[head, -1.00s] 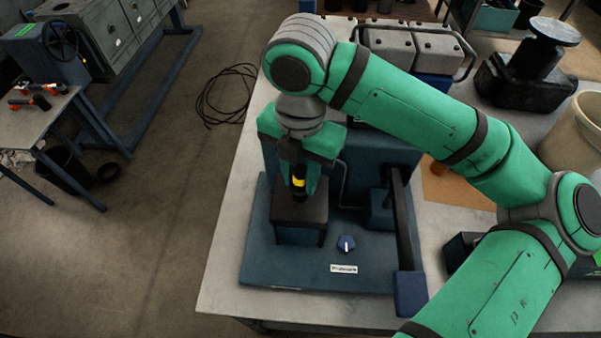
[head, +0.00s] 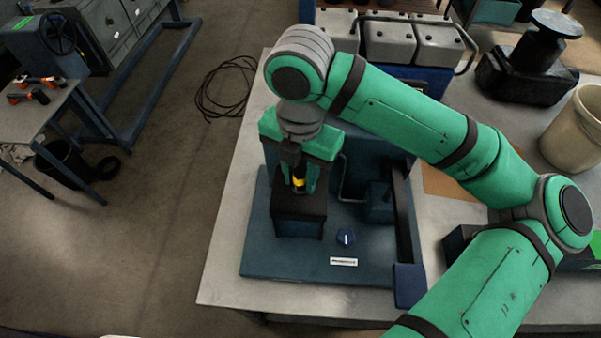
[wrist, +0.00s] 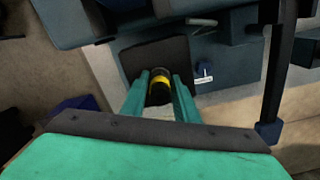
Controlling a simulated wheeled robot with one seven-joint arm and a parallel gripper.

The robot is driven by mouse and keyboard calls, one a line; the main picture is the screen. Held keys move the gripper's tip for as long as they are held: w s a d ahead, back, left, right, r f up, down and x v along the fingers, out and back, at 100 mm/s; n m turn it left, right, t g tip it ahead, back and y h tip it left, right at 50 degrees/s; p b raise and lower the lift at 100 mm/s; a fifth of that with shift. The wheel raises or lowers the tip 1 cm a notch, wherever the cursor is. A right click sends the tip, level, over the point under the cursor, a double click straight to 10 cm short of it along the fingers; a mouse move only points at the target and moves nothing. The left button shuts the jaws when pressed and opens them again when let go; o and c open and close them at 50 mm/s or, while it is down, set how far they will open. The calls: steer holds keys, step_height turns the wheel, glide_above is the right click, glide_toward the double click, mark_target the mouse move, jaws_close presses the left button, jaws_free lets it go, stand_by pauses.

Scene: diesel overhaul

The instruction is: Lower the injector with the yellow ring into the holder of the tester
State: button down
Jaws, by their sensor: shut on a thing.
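My gripper (head: 299,184) is shut on the injector with the yellow ring (head: 299,181). The injector is dark and upright, with its yellow band between my fingers. It also shows in the wrist view (wrist: 160,85) between the two green fingertips. The holder (head: 298,222) is a dark block on the blue base plate of the tester (head: 330,271). The injector is directly over the holder's dark top. Its lower end is hidden, so I cannot tell how far it is inside the holder.
A blue knob (head: 346,237) and a white label (head: 343,262) are on the tester plate. A dark lever bar (head: 405,215) stands to the right. A beige bucket (head: 575,130) and a black stand (head: 535,65) are farther right on the bench.

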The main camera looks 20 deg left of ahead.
stand_by(0.3)
steer(key=c, duration=0.9)
jaws_free()
steer(key=shift+r, duration=0.1)
steer(key=shift+r, duration=3.4)
